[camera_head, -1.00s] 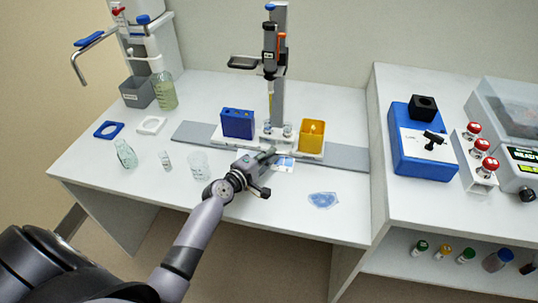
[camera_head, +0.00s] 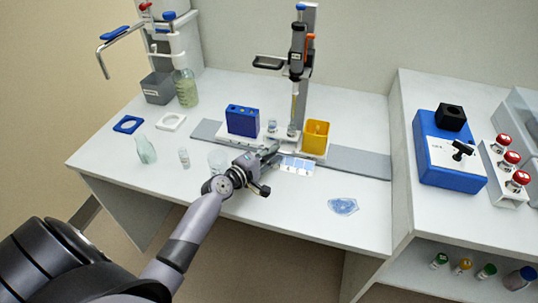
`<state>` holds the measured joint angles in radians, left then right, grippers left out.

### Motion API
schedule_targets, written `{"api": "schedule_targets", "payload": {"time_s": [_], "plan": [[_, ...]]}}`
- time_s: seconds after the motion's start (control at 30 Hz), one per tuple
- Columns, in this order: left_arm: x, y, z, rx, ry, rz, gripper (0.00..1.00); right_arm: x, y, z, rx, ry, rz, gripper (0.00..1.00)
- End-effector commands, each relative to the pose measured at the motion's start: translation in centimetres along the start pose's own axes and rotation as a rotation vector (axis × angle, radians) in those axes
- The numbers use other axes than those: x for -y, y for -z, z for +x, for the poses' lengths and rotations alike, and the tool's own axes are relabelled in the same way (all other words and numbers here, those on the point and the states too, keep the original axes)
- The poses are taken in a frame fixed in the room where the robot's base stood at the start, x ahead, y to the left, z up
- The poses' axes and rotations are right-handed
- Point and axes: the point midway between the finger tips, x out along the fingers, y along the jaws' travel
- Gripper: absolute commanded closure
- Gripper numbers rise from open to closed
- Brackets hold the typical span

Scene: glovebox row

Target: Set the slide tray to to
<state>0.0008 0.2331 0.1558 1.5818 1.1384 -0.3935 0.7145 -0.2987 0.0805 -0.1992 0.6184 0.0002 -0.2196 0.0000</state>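The white slide tray (camera_head: 264,144) sits on a long grey rail (camera_head: 360,163) at the back of the bench. It carries a blue box (camera_head: 242,121) at its left end, a yellow open holder (camera_head: 316,136) at its right end and small clear vials (camera_head: 272,126) between them. A dispenser (camera_head: 297,50) stands on a column behind, its thin tip hanging between the vials and the yellow holder. My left gripper (camera_head: 273,156) is at the tray's front edge, fingers pointing toward it. Finger gap and contact are too small to tell. My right gripper is out of view.
A printed card (camera_head: 298,166) lies right of my gripper, a clear bag (camera_head: 343,206) nearer the front edge. A beaker (camera_head: 217,160) stands close left, partly behind my arm. A vial (camera_head: 184,157) and flask (camera_head: 145,149) stand farther left. A raised bench holds a blue device (camera_head: 446,170).

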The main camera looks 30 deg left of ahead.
Motion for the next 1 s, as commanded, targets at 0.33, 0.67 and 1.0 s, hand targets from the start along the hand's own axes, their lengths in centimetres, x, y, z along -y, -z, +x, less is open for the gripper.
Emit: {"api": "schedule_targets", "payload": {"time_s": [0.33, 0.67, 1.0], "plan": [[0.2, 0.0, -5.4, 0.0, 0.005, 0.002, 0.82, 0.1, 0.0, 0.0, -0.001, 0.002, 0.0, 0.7], [0.1, 0.0, -11.1, -0.001, 0.003, 0.001, 0.82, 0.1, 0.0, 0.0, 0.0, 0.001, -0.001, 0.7], [0.0, 0.0, -12.0, 0.0, 0.001, 0.001, 0.82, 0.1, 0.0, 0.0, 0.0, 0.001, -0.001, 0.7]]}}
